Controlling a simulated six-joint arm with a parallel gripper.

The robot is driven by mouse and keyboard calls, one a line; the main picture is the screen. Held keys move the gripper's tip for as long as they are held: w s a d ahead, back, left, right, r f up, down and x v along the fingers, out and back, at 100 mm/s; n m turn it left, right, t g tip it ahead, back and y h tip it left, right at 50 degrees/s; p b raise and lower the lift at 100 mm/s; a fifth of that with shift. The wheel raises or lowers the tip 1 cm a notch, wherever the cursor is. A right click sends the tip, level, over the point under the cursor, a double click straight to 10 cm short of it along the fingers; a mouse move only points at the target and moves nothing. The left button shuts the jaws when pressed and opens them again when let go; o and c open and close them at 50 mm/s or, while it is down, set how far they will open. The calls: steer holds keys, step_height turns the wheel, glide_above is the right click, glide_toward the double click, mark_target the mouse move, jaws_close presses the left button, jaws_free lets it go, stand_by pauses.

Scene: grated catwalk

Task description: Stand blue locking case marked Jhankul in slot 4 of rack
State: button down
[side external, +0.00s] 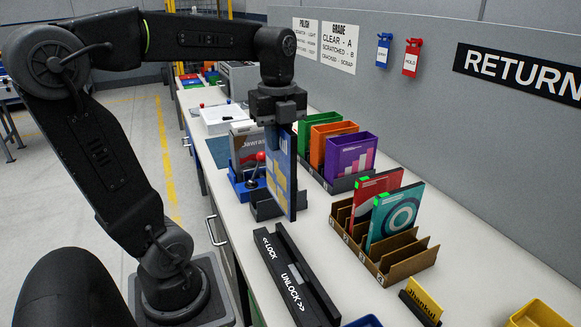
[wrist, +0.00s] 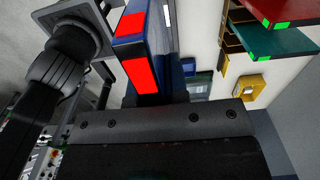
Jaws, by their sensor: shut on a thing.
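My gripper (side external: 283,122) is shut on the top of an upright blue case with yellow panels (side external: 283,180). I cannot read a name on it. In the wrist view the held case (wrist: 154,62) shows a bright red patch on its edge. The case hangs over or beside a dark holder (side external: 264,211); whether it touches is unclear. The brown slotted rack (side external: 398,268) stands to the right, apart from the case. A red case (side external: 374,199) and a teal case (side external: 396,217) stand in its rear slots, with green patches. Its nearest slots are empty. Slot numbers are too small to read.
A black LOCK/UNLOCK block (side external: 291,274) lies in front. A yellow Jhankul tag (side external: 423,298) stands near the rack. Green (side external: 318,124), orange (side external: 331,131) and purple (side external: 350,155) bins stand behind. A blue device with a red knob (side external: 250,180) is left of the held case.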

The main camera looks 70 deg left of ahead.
step_height(320, 180, up, 9)
steer(key=w+d+r+n, duration=0.1)
steer(key=w+d+n, duration=0.4)
steer(key=w, duration=0.4)
steer(key=w+d+r+n, duration=0.1)
steer(key=w+d+n, duration=0.3)
steer(key=w+n, duration=0.4)
steer(key=w+d+f+n, duration=0.45)
steer(key=w+d, duration=0.25)
steer(key=d, duration=0.2)
step_height(320, 180, down, 14)
steer(key=shift+s, duration=0.2)
steer(key=shift+n, duration=0.25)
stand_by(0.5)
step_height(320, 180, down, 8)
stand_by(1.8)
stand_by(0.3)
